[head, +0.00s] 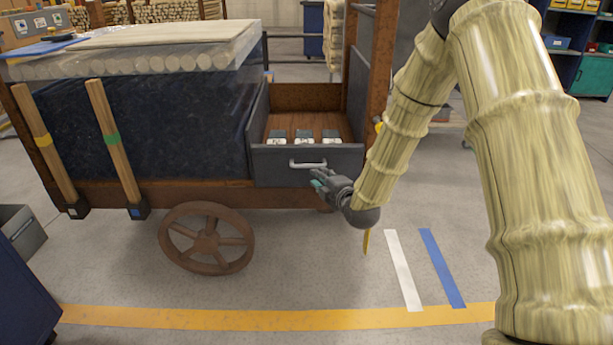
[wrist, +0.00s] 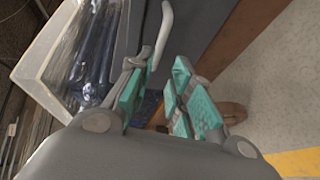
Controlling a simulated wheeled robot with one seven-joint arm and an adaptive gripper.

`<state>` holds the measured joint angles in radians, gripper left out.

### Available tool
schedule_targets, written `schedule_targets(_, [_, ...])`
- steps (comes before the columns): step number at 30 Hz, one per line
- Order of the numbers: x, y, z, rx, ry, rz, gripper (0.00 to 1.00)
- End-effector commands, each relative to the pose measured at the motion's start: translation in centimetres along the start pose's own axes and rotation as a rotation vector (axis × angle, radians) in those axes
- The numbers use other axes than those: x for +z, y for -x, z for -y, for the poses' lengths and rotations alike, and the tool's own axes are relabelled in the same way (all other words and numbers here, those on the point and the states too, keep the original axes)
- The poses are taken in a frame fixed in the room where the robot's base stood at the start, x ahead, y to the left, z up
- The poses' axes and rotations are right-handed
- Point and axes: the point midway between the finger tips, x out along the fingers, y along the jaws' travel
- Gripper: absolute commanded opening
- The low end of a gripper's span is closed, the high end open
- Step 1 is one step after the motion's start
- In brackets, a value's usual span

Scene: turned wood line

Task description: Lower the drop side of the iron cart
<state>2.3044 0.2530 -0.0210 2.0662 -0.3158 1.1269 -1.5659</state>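The iron cart (head: 300,92) has a rusty frame and spoked wheels. Its drop side (head: 275,170), a dark grey panel, stands upright at the front of the open bay and carries a pale bar handle (head: 308,164). My gripper (head: 318,184) is just in front of the panel, below and right of the handle. In the wrist view my gripper (wrist: 156,98) has its teal-padded fingers apart with a gap between them. The handle (wrist: 163,35) shows beyond the fingertips, near the left finger; whether they touch is unclear. Nothing is seen held.
Several small blocks (head: 304,138) sit on the wooden bed behind the panel. A dark covered load (head: 150,125) fills the cart's left part, with two leaning wooden stakes (head: 115,142) before it. The floor in front is clear, with a yellow line (head: 270,319).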

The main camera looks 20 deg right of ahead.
Motion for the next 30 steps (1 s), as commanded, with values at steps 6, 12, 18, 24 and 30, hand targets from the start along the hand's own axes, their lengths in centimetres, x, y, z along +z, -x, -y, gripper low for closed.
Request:
schedule_targets(6, [0.0, -1.6, -0.1, 0.010, 0.010, -0.001, 0.21])
schedule_targets(12, [0.1, -4.7, 0.1, 0.010, 0.007, 0.000, 0.21])
schedule_targets(18, [0.1, -7.8, 0.0, 0.009, 0.007, 0.000, 0.21])
schedule_targets(24, [0.0, -10.0, -0.1, 0.007, 0.008, -0.001, 0.21])
schedule_targets(30, [0.1, -10.8, -0.2, 0.006, 0.008, 0.000, 0.21])
